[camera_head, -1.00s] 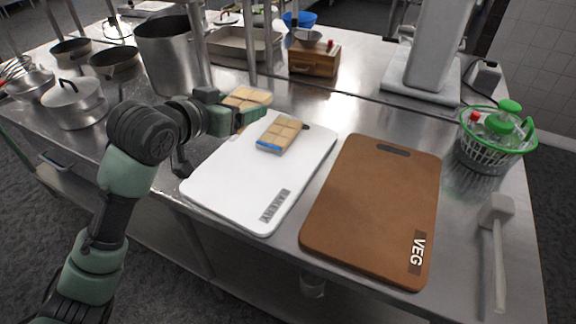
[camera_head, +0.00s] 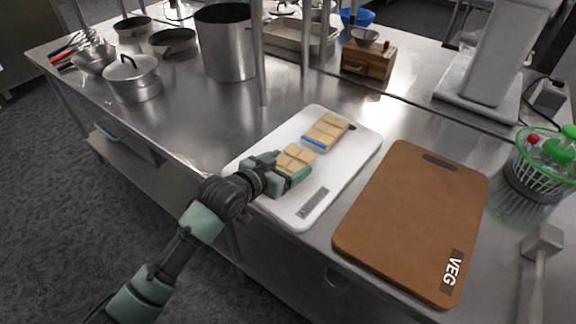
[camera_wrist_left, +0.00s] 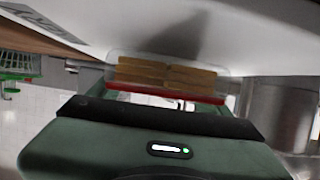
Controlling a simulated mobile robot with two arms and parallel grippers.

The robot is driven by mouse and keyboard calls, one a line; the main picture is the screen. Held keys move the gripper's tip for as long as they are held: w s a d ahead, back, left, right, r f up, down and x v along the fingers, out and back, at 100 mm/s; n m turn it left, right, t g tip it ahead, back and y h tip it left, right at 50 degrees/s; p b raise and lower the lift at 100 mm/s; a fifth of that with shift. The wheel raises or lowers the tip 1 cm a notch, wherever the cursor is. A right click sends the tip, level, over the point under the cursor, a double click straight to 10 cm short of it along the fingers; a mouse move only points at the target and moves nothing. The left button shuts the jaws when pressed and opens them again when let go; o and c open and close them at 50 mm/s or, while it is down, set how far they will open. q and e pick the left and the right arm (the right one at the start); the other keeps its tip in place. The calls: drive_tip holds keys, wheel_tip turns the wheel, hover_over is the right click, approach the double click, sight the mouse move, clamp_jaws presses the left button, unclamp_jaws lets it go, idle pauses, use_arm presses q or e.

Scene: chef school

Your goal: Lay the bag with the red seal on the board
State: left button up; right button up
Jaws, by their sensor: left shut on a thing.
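My left gripper (camera_head: 281,177) is shut on the bag with the red seal (camera_head: 296,158), a clear bag of tan blocks. In the left wrist view the bag (camera_wrist_left: 166,77) shows its red seal at the gripper, close to the white board's surface. In the head view the bag is over the left part of the white board (camera_head: 336,180); whether it touches the board I cannot tell. A second bag, with a blue seal (camera_head: 326,131), lies on the far part of the same board. My right gripper is not in view.
A brown board marked VEG (camera_head: 415,220) lies to the right of the white one. A green basket (camera_head: 545,160) and a mallet (camera_head: 540,250) are at the far right. Pots, including a lidded pot (camera_head: 133,80) and a tall pot (camera_head: 226,45), stand behind left.

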use_arm(q)
drive_tip(key=shift+f, duration=0.5)
drive_tip(key=o, duration=1.5)
drive_tip(key=shift+f, duration=0.15)
drive_tip(key=shift+c, duration=0.2)
drive_tip(key=shift+r, duration=0.2)
drive_tip(key=b+v, duration=0.1)
drive_tip(key=v, duration=1.1)
drive_tip(key=shift+a+f, duration=0.1)
